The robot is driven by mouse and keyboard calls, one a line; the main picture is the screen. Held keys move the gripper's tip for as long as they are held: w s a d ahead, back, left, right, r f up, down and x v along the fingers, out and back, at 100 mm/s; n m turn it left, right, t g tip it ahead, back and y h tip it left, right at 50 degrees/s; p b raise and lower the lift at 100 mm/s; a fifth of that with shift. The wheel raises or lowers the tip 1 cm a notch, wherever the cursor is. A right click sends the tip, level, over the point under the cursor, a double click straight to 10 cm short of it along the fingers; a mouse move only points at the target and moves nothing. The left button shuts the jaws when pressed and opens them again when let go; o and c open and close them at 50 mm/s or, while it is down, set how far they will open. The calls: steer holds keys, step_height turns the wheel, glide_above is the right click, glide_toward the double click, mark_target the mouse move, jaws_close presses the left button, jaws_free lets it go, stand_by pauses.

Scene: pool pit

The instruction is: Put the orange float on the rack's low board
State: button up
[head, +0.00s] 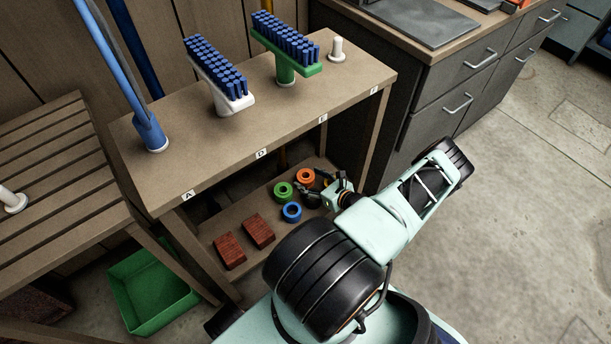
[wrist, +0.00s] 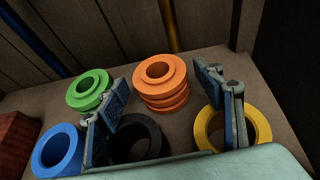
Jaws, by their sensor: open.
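The orange float (head: 305,175) is a ring-shaped piece with a hole and stepped ridges. It sits upright on the rack's low board (head: 262,207), and it shows in the wrist view (wrist: 162,88) at the upper middle. My gripper (head: 327,184) is low over the right part of that board. In the wrist view my gripper (wrist: 167,90) is open, with its two fingers apart and nothing held between them. The orange float shows beyond the gap between the fingers, apart from them as far as I can tell.
Around it are a green ring (wrist: 89,88), a blue ring (wrist: 57,150), a black ring (wrist: 138,138) and a yellow ring (wrist: 258,122). Two red-brown blocks (head: 258,231) lie at left. The rack's top board (head: 180,180) overhangs, carrying brushes. Open floor is at right.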

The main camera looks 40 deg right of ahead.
steer(key=p+v, duration=0.2)
steer(key=v, duration=0.7)
steer(key=shift+r, duration=0.1)
steer(key=shift+s, duration=0.15)
